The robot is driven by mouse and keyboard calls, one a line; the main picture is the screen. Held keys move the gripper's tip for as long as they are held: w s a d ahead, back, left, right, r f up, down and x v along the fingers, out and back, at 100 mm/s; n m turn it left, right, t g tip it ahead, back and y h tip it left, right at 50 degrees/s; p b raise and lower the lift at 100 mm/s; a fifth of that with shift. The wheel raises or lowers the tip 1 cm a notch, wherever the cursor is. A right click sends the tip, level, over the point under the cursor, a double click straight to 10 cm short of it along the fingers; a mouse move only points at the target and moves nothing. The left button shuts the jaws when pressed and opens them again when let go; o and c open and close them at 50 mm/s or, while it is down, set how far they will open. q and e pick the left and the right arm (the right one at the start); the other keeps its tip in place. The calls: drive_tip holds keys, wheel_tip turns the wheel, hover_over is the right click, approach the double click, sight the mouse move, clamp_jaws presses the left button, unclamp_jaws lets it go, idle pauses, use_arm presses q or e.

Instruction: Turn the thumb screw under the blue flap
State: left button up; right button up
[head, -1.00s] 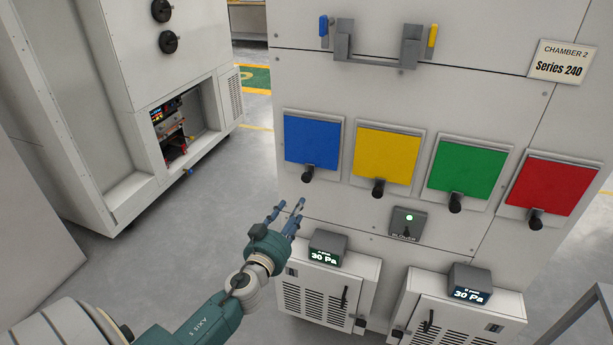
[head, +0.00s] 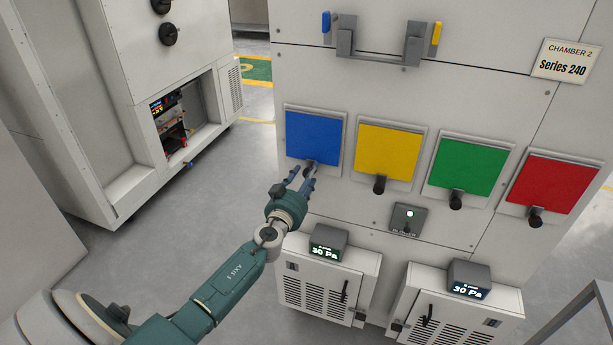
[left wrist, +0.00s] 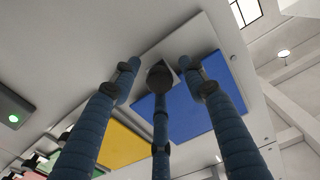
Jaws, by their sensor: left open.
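The blue flap (head: 313,136) is closed flat on the chamber front, leftmost of the coloured flaps. Its dark thumb screw (head: 308,163) sits at its lower edge, partly hidden by my fingers. My left gripper (head: 302,174) is open, with its fingertips just below and around the screw; I cannot tell whether they touch it. In the left wrist view the blue flap (left wrist: 188,102) is seen from below. The dark round screw head (left wrist: 159,77) shows between the spread fingers, above the middle one. My right gripper is out of view.
Yellow (head: 389,152), green (head: 467,168) and red (head: 549,187) flaps, each with a dark knob, run to the right. A blower switch box (head: 407,219) and a gauge box (head: 324,242) lie below. Free floor (head: 215,185) is at left.

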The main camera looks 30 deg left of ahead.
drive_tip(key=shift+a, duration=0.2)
use_arm(q)
drive_tip(key=c, duration=0.8)
clamp_jaws()
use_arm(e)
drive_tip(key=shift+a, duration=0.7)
